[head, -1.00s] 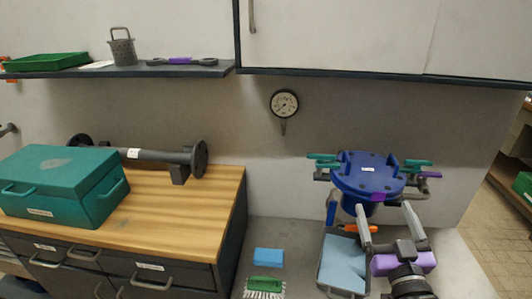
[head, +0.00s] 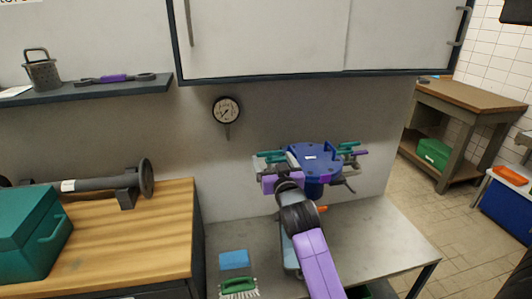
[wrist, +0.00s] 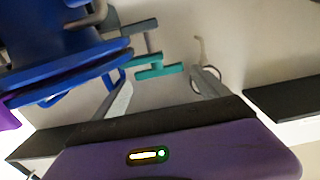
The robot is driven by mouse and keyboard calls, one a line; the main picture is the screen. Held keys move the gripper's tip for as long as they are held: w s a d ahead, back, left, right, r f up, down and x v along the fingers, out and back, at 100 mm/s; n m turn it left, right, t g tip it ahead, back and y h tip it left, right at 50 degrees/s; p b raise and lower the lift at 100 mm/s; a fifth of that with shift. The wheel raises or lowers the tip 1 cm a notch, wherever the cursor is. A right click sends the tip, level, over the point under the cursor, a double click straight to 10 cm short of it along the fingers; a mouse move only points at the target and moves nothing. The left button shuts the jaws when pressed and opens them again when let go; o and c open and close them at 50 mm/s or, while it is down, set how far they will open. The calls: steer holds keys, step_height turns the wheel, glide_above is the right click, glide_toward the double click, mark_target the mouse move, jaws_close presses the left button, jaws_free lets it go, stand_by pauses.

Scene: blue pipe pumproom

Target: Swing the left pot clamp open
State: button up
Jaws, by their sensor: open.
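The blue pot (head: 311,158) with its flat blue lid stands on the grey bench, a teal clamp on each side. The left pot clamp (head: 271,154) has a teal handle, partly hidden behind my gripper in the head view. My gripper (head: 263,163) is at the pot's left side. In the wrist view, my gripper (wrist: 160,80) is open, and the teal clamp handle (wrist: 157,70) shows between its two grey fingers. I cannot tell whether they touch it. The blue pot edge (wrist: 70,80) is close by the left finger.
A wall cabinet (head: 270,40) hangs above, and a gauge (head: 227,110) is on the wall. A blue sponge (head: 234,259) and a green brush (head: 239,286) lie on the bench (head: 385,235). A wooden counter (head: 130,240) stands to the left. The bench right of the pot is clear.

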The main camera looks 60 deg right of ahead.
mark_target(270, 154)
steer(key=x, duration=0.5)
steer(key=shift+p, duration=0.3)
steer(key=c, duration=1.1)
